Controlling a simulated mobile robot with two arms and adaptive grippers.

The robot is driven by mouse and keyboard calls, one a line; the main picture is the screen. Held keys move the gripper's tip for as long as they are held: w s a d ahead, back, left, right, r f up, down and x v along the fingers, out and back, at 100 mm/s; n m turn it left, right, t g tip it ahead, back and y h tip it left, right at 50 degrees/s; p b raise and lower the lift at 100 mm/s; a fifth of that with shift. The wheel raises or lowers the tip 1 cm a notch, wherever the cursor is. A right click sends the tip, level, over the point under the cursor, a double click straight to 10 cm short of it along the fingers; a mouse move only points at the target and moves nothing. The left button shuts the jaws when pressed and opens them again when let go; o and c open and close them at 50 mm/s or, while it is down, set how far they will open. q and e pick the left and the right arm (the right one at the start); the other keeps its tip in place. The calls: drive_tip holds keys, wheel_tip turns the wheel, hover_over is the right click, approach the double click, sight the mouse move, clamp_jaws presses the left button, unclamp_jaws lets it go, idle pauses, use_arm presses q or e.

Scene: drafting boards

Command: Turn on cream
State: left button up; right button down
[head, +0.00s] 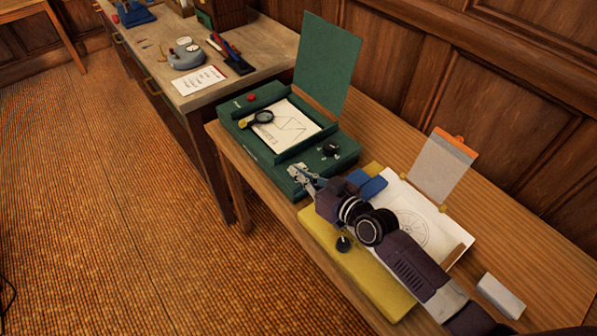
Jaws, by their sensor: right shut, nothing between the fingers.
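A green drafting board (262,160) lies on the wooden table with its green lid standing open (328,62). It has a red button (252,98) and a dark knob (331,150), and a drawing sheet (288,124) lies on it. A yellow board (372,284) lies nearer, with a black knob (344,244) and a paper drawing (410,222). I cannot tell which board is cream. My right gripper (297,173) is shut and empty over the green board's near right corner; contact is unclear. My right arm hides part of the yellow board. My left gripper is not in view.
A magnifier (262,117) lies on the green board. A blue item (368,184) and an upright orange-topped sheet (444,166) are by the yellow board. A white block (500,295) is at right. A cluttered desk (262,44) stands beyond; the floor (100,200) at left is clear.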

sight(296, 181)
drive_tip(key=shift+s+f+n, duration=0.15)
drive_tip(key=shift+f+n, duration=0.2)
drive_tip(key=shift+n, duration=0.05)
drive_tip(key=shift+r, duration=0.1)
drive_tip(key=shift+a+r+p, duration=0.1)
drive_tip(key=shift+r+p, duration=0.2)
drive_tip(key=shift+p, duration=0.15)
drive_tip(key=r+p, duration=0.1)
drive_tip(key=r, duration=0.1)
drive_tip(key=r+p, duration=0.2)
drive_tip(key=shift+a, duration=0.2)
drive_tip(key=shift+s+d+f+b, duration=0.2)
drive_tip(key=shift+s, duration=0.25)
drive_tip(key=shift+s+d+f+b, duration=0.15)
drive_tip(key=shift+s+b, duration=0.05)
drive_tip(key=shift+s, duration=0.2)
drive_tip(key=b+v, duration=0.1)
drive_tip(key=v, duration=0.7)
drive_tip(key=shift+s+r, duration=0.2)
drive_tip(key=shift+s, duration=0.05)
